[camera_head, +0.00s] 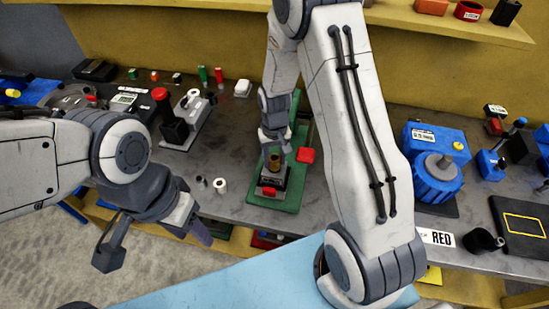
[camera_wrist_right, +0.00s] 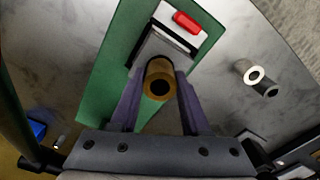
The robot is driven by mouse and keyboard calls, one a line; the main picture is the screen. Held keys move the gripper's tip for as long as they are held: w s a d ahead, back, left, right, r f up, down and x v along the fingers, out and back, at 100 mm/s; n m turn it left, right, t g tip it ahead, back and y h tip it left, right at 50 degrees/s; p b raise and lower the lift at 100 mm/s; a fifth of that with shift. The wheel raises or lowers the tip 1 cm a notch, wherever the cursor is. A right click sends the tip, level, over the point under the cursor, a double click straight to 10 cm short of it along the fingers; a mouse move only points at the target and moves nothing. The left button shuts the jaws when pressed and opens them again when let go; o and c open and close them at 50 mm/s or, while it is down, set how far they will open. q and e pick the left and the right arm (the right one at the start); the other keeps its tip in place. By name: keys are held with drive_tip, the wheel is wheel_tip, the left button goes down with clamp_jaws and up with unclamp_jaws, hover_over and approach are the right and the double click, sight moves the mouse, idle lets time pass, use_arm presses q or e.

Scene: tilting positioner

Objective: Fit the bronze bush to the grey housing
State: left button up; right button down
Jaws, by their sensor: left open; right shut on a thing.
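The bronze bush (camera_head: 274,161) is a short hollow cylinder. It is held between the two fingers of my right gripper (camera_head: 273,151), and in the right wrist view the bush (camera_wrist_right: 159,68) shows its open bore toward the camera. The grey housing (camera_head: 268,180) sits on a green base plate (camera_head: 289,196), directly below the bush. In the right wrist view the housing (camera_wrist_right: 150,46) is partly hidden behind the bush. I cannot tell whether the bush touches or enters it. My left gripper (camera_head: 152,238) is open and empty, in front of the bench's left part.
A black-and-grey device with a red knob (camera_head: 161,94) is further left; a blue machine (camera_head: 432,178) stands right.

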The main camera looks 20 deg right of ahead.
drive_tip(key=shift+f+b, duration=0.55)
drive_tip(key=shift+f, duration=0.2)
drive_tip(key=shift+c, duration=1.5)
unclamp_jaws()
wheel_tip(320, 180, up, 10)
drive_tip(key=shift+r+b, duration=0.2)
drive_tip(key=shift+b, duration=0.75)
drive_tip(key=shift+a, duration=0.1)
